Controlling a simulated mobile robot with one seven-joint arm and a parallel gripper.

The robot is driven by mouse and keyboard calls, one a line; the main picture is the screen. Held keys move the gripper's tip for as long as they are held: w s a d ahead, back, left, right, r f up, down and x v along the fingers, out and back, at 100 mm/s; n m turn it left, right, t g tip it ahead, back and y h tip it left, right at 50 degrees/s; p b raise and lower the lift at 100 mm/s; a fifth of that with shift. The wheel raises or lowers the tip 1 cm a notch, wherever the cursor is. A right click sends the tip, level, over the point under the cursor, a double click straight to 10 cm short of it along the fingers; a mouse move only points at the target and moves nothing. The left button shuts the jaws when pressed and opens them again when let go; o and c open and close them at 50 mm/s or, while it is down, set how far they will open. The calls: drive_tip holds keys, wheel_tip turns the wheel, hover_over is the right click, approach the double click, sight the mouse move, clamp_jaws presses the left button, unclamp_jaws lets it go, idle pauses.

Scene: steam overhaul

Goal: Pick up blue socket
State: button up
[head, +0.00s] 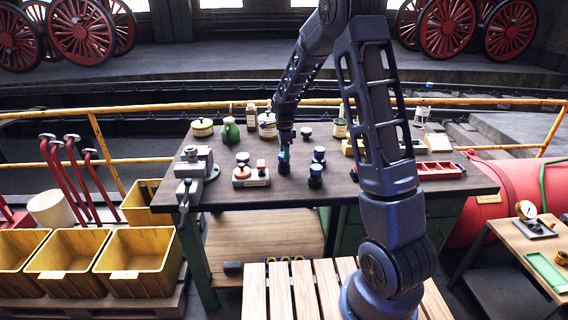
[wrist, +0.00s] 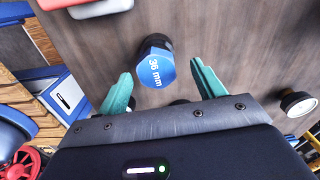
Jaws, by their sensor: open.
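The blue socket (wrist: 155,68) shows in the wrist view with a bright blue six-sided top marked "36 mm" and a dark body. It stands on the brown table top, between and beyond the two teal fingers of my gripper (wrist: 161,78). The fingers are apart, and I see no clear contact with the socket. In the head view my gripper (head: 284,151) points down over the middle of the workbench, largely covering what is under it. Two other dark sockets with blue tops, a rear one (head: 319,154) and a front one (head: 315,174), stand to its right.
A grey vise (head: 195,170) is at the bench's left edge. Bottles and tins, including a green bottle (head: 230,131), stand behind. A red compartment tray (head: 433,170) is at the right.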

sight(284, 163)
drive_tip(key=shift+s+a+f, duration=0.1)
drive_tip(key=shift+f, duration=1.4)
drive_tip(key=shift+s+f, duration=0.1)
drive_tip(key=shift+f, duration=1.4)
drive_tip(key=c, duration=1.2)
